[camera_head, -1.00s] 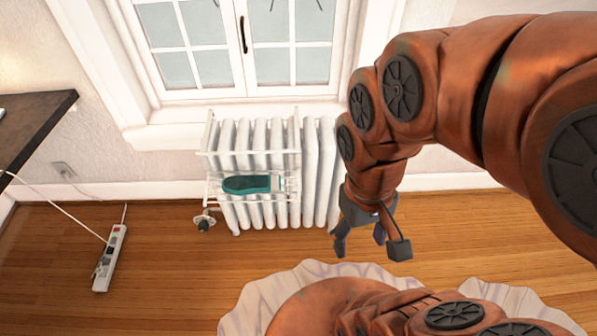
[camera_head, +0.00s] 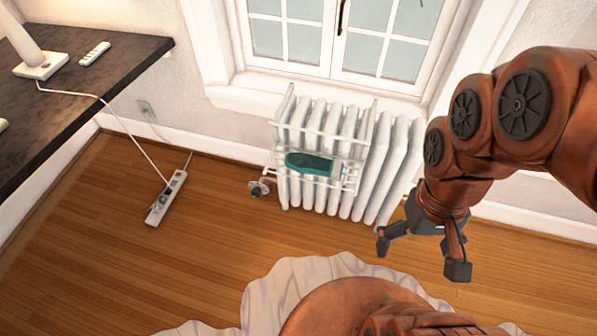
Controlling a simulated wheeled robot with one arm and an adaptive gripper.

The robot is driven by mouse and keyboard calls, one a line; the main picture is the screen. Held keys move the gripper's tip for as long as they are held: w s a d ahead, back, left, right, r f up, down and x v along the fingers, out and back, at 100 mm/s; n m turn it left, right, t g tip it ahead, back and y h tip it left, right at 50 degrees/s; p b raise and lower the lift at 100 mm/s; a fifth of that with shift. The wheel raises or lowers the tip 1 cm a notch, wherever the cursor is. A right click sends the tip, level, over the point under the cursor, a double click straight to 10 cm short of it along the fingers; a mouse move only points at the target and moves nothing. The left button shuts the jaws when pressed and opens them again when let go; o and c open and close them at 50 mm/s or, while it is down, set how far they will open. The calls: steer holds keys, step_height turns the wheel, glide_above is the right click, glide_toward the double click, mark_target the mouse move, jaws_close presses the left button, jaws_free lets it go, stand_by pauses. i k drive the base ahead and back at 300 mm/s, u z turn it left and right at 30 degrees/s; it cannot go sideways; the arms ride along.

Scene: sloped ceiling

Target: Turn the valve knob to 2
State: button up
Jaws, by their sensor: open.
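The valve knob (camera_head: 257,188) is a small dark knob with a light fitting at the lower left of the white radiator (camera_head: 385,165), low over the floor. It is too small for its number marks to be read. My gripper (camera_head: 420,255) hangs in front of the radiator's right end, fingers pointing down. It is open and empty, well to the right of the knob and apart from it.
A rack on the radiator holds a teal item (camera_head: 310,164). A power strip (camera_head: 167,198) with a white cord lies on the floor at left, below a dark desk (camera_head: 75,80). A pale rug (camera_head: 275,290) lies in front. Wooden floor between them is clear.

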mark_target(256, 192)
steer(key=k, duration=0.6)
steer(key=u, duration=0.95)
steer(key=i, duration=1.05)
steer(key=u, duration=0.5)
